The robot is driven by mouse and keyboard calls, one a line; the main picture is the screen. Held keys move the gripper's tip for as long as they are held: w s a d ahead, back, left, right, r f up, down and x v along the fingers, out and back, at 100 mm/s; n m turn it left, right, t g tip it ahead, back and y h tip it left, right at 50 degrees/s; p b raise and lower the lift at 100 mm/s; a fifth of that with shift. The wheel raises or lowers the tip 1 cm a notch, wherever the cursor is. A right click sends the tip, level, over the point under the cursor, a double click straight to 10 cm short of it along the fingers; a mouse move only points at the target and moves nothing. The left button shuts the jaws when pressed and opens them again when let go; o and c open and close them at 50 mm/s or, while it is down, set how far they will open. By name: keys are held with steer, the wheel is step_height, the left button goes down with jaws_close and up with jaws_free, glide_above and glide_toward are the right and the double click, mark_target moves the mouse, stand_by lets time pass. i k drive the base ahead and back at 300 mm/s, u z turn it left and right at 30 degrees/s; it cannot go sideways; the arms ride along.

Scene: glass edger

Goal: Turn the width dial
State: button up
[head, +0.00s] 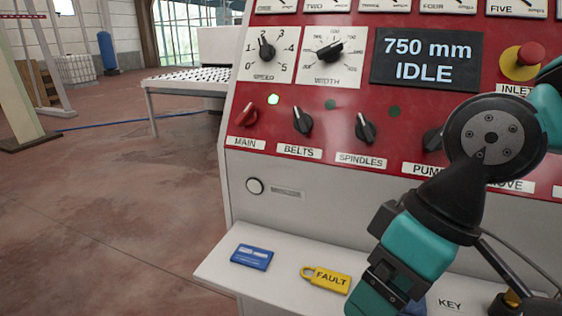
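The width dial (329,51) is a black pointer knob on a white scale plate labelled WIDTH, on the upper part of the red panel. Its pointer is turned to the upper right. The dark display (426,58) to its right reads 750 mm IDLE. My teal and black arm comes in from the right, in front of the panel, and runs down to the bottom edge. My gripper's fingertips do not show. No part of my arm covers the width dial.
The speed dial (266,52) sits left of the width dial. Below are the red main switch (244,115), belts knob (302,121) and spindles knob (365,128). A green lamp (273,99) is lit. A blue card (252,257) and yellow FAULT padlock (326,279) lie on the shelf (300,256).

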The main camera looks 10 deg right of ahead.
mark_target(330, 54)
steer(key=k, duration=1.3)
steer(key=u, duration=0.75)
steer(key=i, duration=1.45)
steer(key=z, duration=0.6)
